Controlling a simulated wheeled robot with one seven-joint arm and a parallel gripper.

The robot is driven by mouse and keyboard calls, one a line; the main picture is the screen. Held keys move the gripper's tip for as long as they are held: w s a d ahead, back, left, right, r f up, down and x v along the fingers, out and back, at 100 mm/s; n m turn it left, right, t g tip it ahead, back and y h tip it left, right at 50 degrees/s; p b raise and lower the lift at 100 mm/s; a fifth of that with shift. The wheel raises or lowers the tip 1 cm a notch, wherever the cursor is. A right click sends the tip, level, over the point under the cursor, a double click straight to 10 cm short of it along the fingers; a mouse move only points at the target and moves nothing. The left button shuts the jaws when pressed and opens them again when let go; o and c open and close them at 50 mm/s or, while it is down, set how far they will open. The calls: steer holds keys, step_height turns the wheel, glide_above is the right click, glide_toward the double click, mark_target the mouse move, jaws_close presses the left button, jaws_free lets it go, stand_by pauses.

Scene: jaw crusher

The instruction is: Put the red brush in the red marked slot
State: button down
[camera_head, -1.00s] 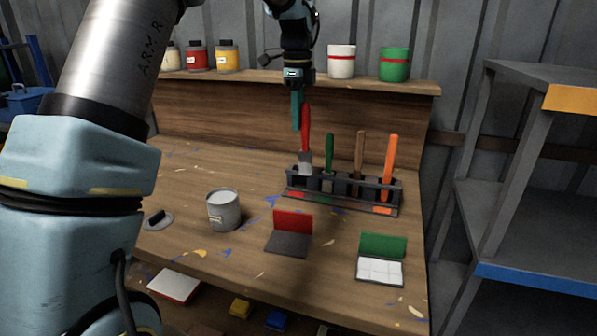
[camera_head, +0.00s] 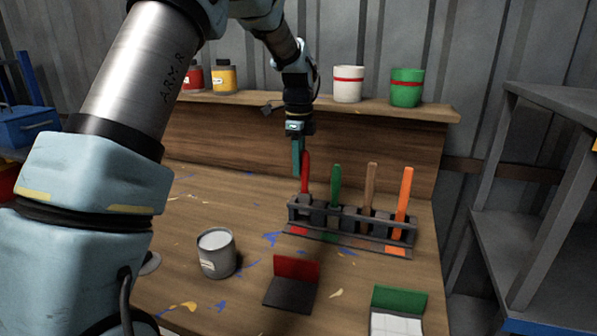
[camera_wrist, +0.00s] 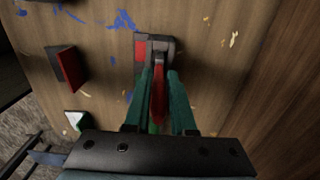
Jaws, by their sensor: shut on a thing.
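The red brush (camera_head: 306,173) stands upright at the left end of the dark brush rack (camera_head: 345,230), with its lower part down in the leftmost slot, above the red mark (camera_head: 298,230). My gripper (camera_head: 300,165) is shut on the upper part of the red handle. In the wrist view, the two green fingers of my gripper (camera_wrist: 160,85) lie on either side of the red brush (camera_wrist: 159,95). The rack's end (camera_wrist: 154,45) shows beyond them. The bristles are hidden, so I cannot tell how deep the brush sits.
A green brush (camera_head: 335,187), a brown brush (camera_head: 370,187) and an orange brush (camera_head: 404,190) stand in the other slots. A grey can (camera_head: 217,262) and a red-backed holder (camera_head: 296,268) are in front. A shelf (camera_head: 400,112) with pots runs behind.

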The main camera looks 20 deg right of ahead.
mark_target(305, 183)
steer(key=shift+f, duration=1.35)
steer(key=c, duration=0.8)
jaws_free()
steer(key=shift+o, duration=0.2)
